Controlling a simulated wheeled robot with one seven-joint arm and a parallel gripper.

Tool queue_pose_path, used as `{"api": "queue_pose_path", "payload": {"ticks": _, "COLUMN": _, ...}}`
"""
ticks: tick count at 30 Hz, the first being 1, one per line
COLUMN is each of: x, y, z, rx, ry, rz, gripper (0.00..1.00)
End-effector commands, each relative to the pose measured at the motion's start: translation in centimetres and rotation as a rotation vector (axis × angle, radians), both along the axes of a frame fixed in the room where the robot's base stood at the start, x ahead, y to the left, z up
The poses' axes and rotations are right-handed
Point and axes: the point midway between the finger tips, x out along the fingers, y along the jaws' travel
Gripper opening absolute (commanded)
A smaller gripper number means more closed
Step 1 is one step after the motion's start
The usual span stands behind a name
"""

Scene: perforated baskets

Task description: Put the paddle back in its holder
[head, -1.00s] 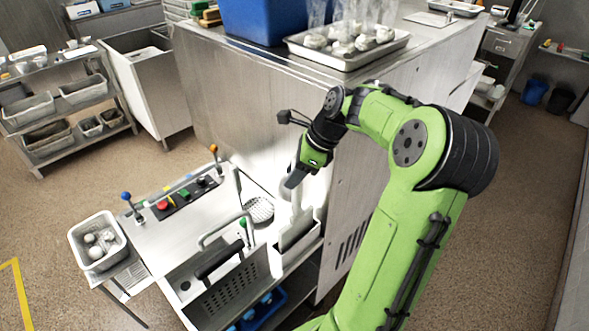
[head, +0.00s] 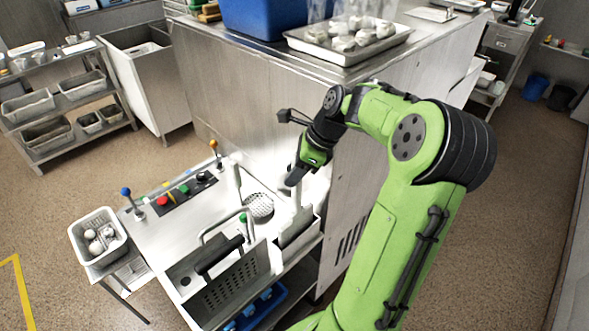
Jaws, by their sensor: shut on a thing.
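The paddle (head: 298,197) is pale, with an upright shaft at the right end of the metal worktop. My gripper (head: 293,179) is shut on its upper end, and the dark fingers hide part of it. The holder (head: 301,240) is a narrow pale metal box below the paddle, beside the perforated basket. The paddle's lower end overlaps the holder's opening in the picture. I cannot tell how deep it sits or whether it touches the bottom.
A perforated basket (head: 240,284) with a black handle stands left of the holder. A round strainer (head: 259,206) and control levers are on the worktop. A tall steel cabinet (head: 240,110) rises close behind. A basket of white balls (head: 98,237) is at left.

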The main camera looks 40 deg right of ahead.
Motion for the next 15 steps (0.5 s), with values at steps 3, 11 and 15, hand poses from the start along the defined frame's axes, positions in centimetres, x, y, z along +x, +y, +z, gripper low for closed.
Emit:
{"api": "queue_pose_path", "payload": {"ticks": 3, "x": 0.02, "y": 0.01, "z": 0.02, "rx": 0.000, "ry": 0.000, "rz": 0.001, "gripper": 0.46}}
{"api": "queue_pose_path", "payload": {"ticks": 11, "x": 0.00, "y": 0.02, "z": 0.02, "rx": 0.000, "ry": 0.000, "rz": 0.001, "gripper": 0.68}}
{"api": "queue_pose_path", "payload": {"ticks": 15, "x": -0.04, "y": -0.01, "z": 0.02, "rx": 0.001, "ry": 0.001, "rz": 0.000, "gripper": 0.68}}
